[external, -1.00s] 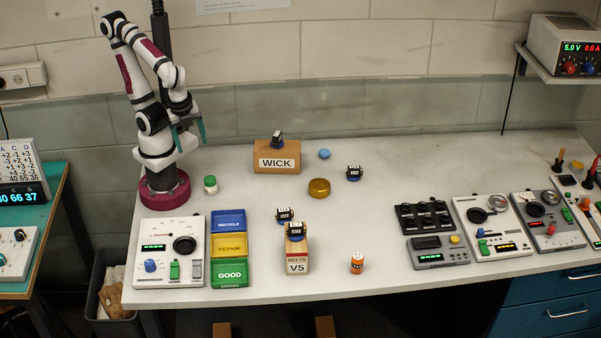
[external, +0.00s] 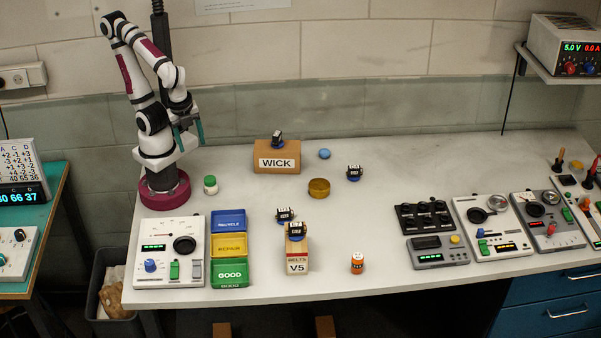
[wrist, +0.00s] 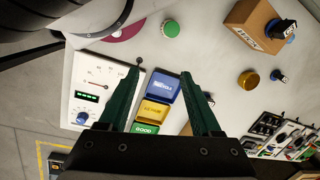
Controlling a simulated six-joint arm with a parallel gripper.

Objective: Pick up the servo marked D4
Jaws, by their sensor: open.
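Several small black servos with white labels are on the bench; the markings are too small to read, so I cannot tell which is D4. One servo (external: 277,139) is on top of the WICK box, and another servo (external: 354,172) stands to its right on the bench. A third servo (external: 284,214) is just behind the V5 box, and one more servo (external: 296,230) is on top of that box. My gripper (external: 188,135) is open and empty, raised near my base at the left, apart from all servos. In the wrist view, its fingers (wrist: 163,75) frame the coloured bins.
The WICK box (external: 277,161) and V5 box (external: 297,262) are raised obstacles. Blue, yellow and green bins (external: 229,244) sit beside a white tester (external: 168,266). A green-capped jar (external: 210,185), amber tin (external: 319,188) and orange bottle (external: 357,263) stand apart.

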